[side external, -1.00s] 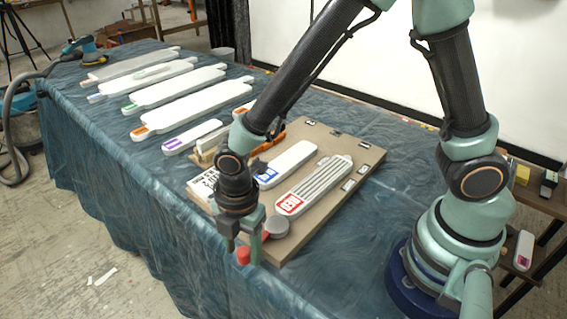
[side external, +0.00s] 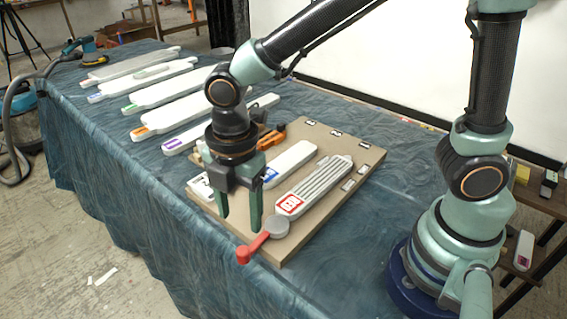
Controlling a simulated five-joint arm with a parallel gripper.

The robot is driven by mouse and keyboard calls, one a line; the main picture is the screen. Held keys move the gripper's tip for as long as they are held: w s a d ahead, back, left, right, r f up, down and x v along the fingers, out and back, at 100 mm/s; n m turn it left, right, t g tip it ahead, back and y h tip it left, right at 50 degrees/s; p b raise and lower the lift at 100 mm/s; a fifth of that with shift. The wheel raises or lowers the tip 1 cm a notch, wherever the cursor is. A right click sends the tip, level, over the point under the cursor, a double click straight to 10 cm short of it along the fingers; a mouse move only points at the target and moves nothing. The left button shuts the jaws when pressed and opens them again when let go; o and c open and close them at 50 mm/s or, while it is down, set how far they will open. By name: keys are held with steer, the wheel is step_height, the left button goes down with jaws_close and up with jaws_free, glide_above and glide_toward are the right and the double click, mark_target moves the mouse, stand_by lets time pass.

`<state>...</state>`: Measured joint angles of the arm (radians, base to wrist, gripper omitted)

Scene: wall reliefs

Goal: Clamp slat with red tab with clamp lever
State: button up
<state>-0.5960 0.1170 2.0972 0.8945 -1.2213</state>
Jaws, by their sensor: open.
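The slat with the red tab (side external: 318,183) is a white ribbed piece lying on the brown board, its red label (side external: 289,204) at the near end. The clamp lever (side external: 258,242) has a grey round hub (side external: 278,228) just in front of that end and a red handle. The handle points to the lower left, its red knob (side external: 243,255) past the board's edge. I cannot tell whether the hub overlaps the slat. My gripper (side external: 239,224) points down, open and empty, to the left of the hub and above the knob in the picture.
The brown board (side external: 340,198) also holds a white slat with a blue label (side external: 290,160) and an orange clamp (side external: 270,138). Several white slats (side external: 175,90) lie across the left of the blue-covered table. The table is clear right of the board.

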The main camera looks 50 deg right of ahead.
step_height(320, 180, up, 2)
stand_by(0.7)
steer(key=d+r+m+t, duration=0.2)
steer(key=d+r+m, duration=0.2)
steer(key=d+m, duration=0.6)
steer(key=s+d+r+m+t, duration=0.1)
steer(key=d+r+m+t, duration=0.2)
steer(key=d+m, duration=0.7)
steer(key=shift+r+m, duration=0.4)
steer(key=shift+r, duration=0.55)
